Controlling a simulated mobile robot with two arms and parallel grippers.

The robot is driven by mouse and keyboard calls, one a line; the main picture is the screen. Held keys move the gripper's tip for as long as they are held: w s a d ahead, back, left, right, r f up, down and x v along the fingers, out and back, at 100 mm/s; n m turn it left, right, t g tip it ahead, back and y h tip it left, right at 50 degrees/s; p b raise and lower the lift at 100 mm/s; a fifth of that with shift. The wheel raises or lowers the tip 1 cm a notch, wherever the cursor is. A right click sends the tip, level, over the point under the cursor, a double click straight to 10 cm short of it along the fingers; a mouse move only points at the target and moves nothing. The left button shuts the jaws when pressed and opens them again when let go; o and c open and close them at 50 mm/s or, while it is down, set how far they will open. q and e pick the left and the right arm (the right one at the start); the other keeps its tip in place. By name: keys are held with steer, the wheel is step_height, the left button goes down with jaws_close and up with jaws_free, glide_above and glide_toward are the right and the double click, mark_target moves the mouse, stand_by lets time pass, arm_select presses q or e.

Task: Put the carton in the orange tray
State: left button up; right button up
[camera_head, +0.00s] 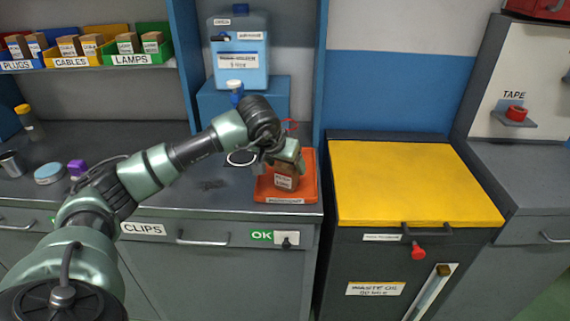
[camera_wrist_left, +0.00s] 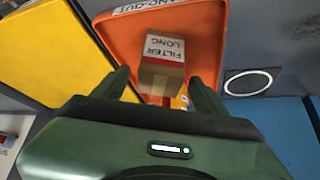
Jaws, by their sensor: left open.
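The carton (camera_head: 285,182) is a brown box with a white label, standing in the orange tray (camera_head: 309,190) on the dark counter. In the left wrist view the carton (camera_wrist_left: 162,72) has a label reading FILTER LONG, and the tray (camera_wrist_left: 190,35) lies around it. My left gripper (camera_head: 283,163) is over the tray at the carton. In the left wrist view my left gripper (camera_wrist_left: 158,75) is open, one finger on each side of the carton, with gaps showing. The carton's lower part is partly hidden by the gripper body. My right gripper is not in view.
A blue jug (camera_head: 240,55) stands on a blue box (camera_head: 215,105) behind the tray. A yellow-topped waste oil cabinet (camera_head: 410,185) is to the right. Cups and small containers (camera_head: 50,172) stand on the counter at left. Parts bins (camera_head: 90,48) line a shelf above.

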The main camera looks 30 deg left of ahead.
arm_select(q)
steer(key=b+v, duration=0.1)
steer(key=v, duration=1.1)
steer(key=shift+d, duration=0.1)
